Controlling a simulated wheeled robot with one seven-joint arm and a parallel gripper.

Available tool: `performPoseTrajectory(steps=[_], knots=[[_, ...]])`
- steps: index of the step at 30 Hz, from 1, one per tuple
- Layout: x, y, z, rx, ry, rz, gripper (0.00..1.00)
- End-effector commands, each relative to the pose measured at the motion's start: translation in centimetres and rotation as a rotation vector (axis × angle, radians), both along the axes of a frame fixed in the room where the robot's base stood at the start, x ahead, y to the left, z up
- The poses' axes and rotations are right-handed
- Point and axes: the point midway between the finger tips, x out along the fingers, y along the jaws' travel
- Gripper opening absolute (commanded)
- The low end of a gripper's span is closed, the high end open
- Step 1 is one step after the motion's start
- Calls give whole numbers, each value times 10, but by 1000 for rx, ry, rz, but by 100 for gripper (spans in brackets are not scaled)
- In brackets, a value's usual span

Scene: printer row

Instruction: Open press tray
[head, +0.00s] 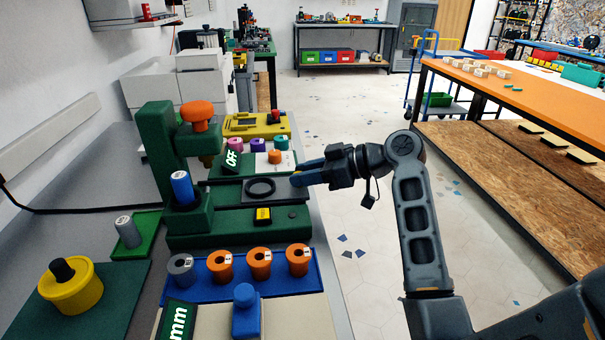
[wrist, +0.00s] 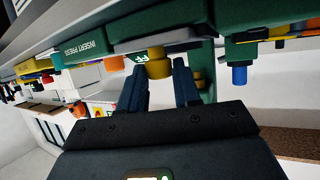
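The green press (head: 240,225) stands on the bench at centre left, with an orange-topped knob on its column. Its dark flat tray (head: 287,195) lies in the press base with a black ring (head: 260,187) on it. My gripper (head: 298,178) reaches in from the right at the tray's outer end. In the wrist view, a yellow knob (wrist: 158,62) on the tray's edge (wrist: 155,44) shows between and just beyond my fingertips (wrist: 160,72). The fingers are apart, with visible gaps beside the knob. In the head view the fingers mostly hide the knob.
A blue rack (head: 240,287) with several orange and grey spools stands in front of the press. A yellow fixture (head: 257,125) and a pale block with coloured spools (head: 279,160) stand behind it. The floor right of the bench is clear, up to an orange-topped table (head: 540,90).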

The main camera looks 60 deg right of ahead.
Motion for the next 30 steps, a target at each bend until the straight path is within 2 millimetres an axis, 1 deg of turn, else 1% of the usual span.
performPoseTrajectory(steps=[1, 6, 13, 16, 20, 27, 30], knots=[[0, 0, 0, 0, 0, 0, 38], [0, 0, 0, 0, 0, 1, 54], [0, 0, 0, 0, 0, 1, 54], [-4, -1, 2, 0, 0, 0, 54], [-19, -5, 8, 0, -1, -1, 54], [-54, -15, 23, -1, 0, -1, 54], [-63, -18, 27, -1, 0, -2, 54]])
